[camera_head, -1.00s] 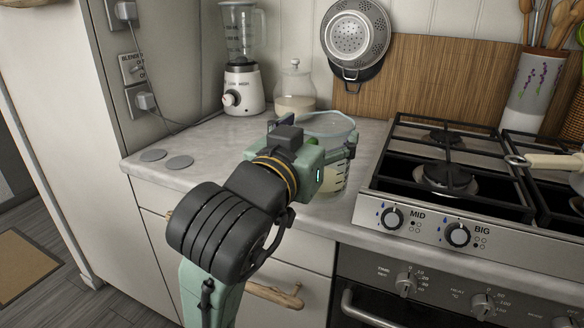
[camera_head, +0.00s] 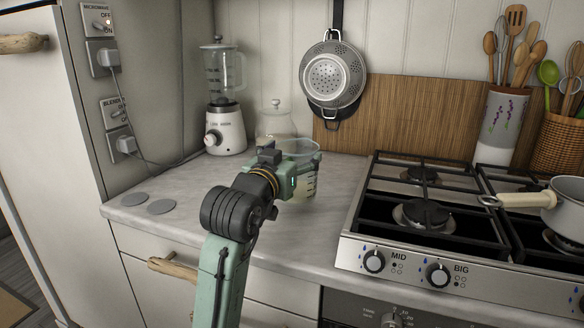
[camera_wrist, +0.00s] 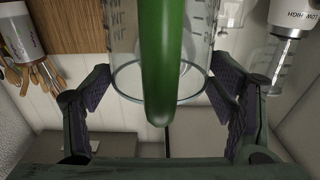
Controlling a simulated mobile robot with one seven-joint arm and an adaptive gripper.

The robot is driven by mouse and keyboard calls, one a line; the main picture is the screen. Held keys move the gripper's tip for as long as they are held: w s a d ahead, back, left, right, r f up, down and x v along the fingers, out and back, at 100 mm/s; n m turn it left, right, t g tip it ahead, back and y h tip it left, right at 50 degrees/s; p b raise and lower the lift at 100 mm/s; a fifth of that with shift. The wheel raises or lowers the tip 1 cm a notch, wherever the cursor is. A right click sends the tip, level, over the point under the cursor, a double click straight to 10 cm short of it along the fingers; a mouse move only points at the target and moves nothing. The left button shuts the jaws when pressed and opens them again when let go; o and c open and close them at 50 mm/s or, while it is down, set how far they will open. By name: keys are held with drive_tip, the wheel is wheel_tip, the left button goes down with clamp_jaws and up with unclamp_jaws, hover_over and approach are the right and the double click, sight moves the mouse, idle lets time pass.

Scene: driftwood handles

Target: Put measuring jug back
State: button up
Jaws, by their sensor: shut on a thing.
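The measuring jug (camera_head: 309,186) is clear, with dark scale marks and a wide rim, at the back of the counter left of the stove. In the wrist view the jug (camera_wrist: 196,45) fills the upper middle, with its green handle (camera_wrist: 162,70) closest to the camera. My gripper (camera_wrist: 163,92) is shut on the jug, one finger on each side. In the head view my gripper (camera_head: 298,172) covers the jug's left part. I cannot tell whether the jug's base touches the counter.
A blender (camera_head: 225,128) and a lidded glass jar (camera_head: 275,122) stand behind, left of the jug. The stove (camera_head: 420,205) is close on the right, with a saucepan (camera_head: 565,207). A colander (camera_head: 332,78) hangs above. The counter's front left (camera_head: 190,190) is clear except for two grey discs (camera_head: 147,203).

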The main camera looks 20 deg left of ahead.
sight(292, 202)
drive_tip(key=shift+f, duration=1.65)
drive_tip(key=shift+f, duration=0.2)
drive_tip(key=o, duration=1.9)
drive_tip(key=shift+o, duration=0.2)
drive_tip(key=shift+r, duration=0.1)
